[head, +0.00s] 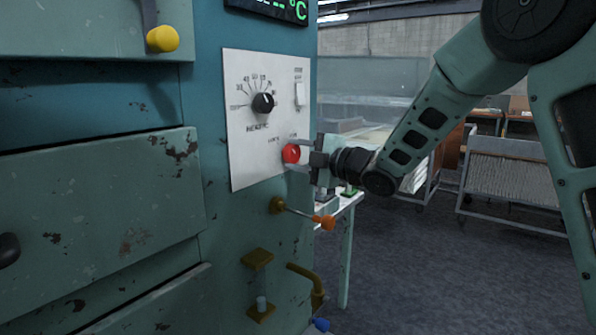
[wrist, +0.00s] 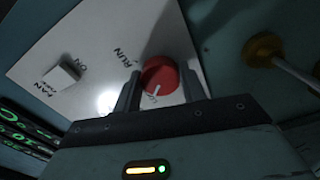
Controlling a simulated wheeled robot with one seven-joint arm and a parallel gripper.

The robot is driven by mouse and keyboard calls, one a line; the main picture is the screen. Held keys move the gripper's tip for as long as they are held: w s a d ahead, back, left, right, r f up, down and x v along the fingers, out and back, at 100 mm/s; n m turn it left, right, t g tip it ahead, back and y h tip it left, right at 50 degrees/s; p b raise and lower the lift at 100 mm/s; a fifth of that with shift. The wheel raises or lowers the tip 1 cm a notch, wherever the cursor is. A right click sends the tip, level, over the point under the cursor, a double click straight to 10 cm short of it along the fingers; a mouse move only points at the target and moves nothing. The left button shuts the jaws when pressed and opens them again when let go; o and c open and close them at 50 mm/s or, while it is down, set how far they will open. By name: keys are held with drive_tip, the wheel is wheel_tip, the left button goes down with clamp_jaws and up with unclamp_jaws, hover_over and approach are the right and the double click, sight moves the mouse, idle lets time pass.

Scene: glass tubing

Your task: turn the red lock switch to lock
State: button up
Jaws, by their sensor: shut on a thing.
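The red lock switch (head: 291,153) is a round red knob low on the white control panel (head: 245,150). In the wrist view the red knob (wrist: 160,76) shows a white pointer line running down toward lettering that is partly hidden, beginning with "L"; "RUN" is printed to its upper left. My gripper (head: 306,154) reaches the panel from the right. In the wrist view the fingers of my gripper (wrist: 162,90) stand on either side of the knob, shut on it. The lower part of the knob's surroundings is hidden by the gripper body.
Above the switch are a black heater dial (head: 263,103) and a white fan switch (head: 299,94). Below are a lever with an orange knob (head: 325,222), a brass pipe (head: 305,280) and a blue knob (head: 320,325). Open floor (head: 430,270) lies to the right.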

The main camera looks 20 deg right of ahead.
drive_tip(key=shift+f+n+b, duration=0.1)
drive_tip(key=shift+n+b, duration=0.3)
drive_tip(key=o, duration=1)
drive_tip(key=shift+d, duration=0.1)
drive_tip(key=b+v, duration=0.1)
drive_tip(key=v, duration=1.6)
drive_tip(key=shift+s, duration=0.2)
